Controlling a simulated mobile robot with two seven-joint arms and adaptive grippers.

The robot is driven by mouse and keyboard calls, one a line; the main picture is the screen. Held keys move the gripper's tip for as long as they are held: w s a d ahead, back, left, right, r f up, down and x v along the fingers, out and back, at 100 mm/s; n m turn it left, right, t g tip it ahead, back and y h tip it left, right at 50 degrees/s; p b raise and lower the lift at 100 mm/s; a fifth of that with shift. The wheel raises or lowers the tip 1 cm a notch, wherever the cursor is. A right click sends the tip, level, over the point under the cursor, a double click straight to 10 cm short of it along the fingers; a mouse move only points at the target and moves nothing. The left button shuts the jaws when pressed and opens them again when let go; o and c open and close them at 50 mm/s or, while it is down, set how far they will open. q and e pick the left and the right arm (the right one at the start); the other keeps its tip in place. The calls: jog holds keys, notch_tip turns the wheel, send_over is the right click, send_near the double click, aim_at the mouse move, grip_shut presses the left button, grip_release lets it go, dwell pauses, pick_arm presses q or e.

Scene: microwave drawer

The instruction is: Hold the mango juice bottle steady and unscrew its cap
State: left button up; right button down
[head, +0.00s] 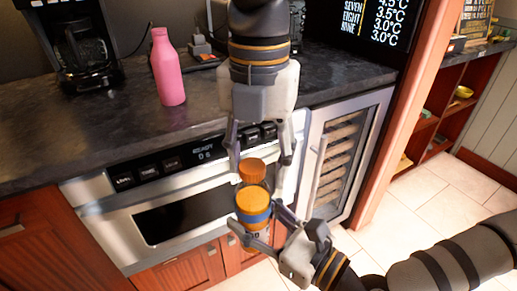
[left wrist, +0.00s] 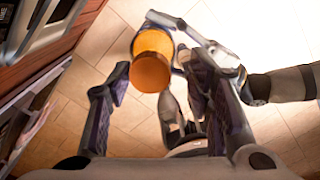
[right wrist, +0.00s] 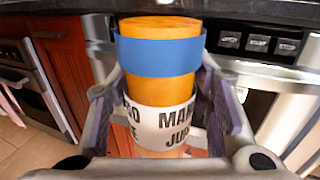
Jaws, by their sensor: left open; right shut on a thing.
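The mango juice bottle (head: 254,217) has an orange cap (head: 253,198) and a blue band below it. My right gripper (head: 257,220) is shut around the bottle, in front of the steel drawer front. In the right wrist view the bottle (right wrist: 160,80) stands upright between the fingers, its label partly hidden. My left gripper (head: 261,160) points down above the bottle, open, with its fingers apart. In the left wrist view the cap (left wrist: 151,70) shows between the fingertips, with no clear contact. A second, darker orange top (head: 252,168) shows just behind; I cannot tell whether it is a reflection.
A pink bottle (head: 168,68) and a coffee maker (head: 82,45) stand on the dark counter (head: 120,115). The microwave drawer (head: 190,205) and a glass-door cooler (head: 343,150) are close behind the grippers. Open tiled floor (head: 440,195) lies to the right.

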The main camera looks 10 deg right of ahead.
pick_arm(q)
grip_shut()
jog(key=n, duration=0.6)
jog(key=shift+d+r, duration=0.1)
jog(key=n, duration=0.8)
jog(key=shift+w+t, duration=0.1)
jog(key=shift+t, duration=0.2)
jog(key=n, duration=0.6)
jog(key=shift+w, duration=0.15)
jog(key=shift+r, duration=0.1)
jog(key=shift+o, duration=0.3)
grip_release()
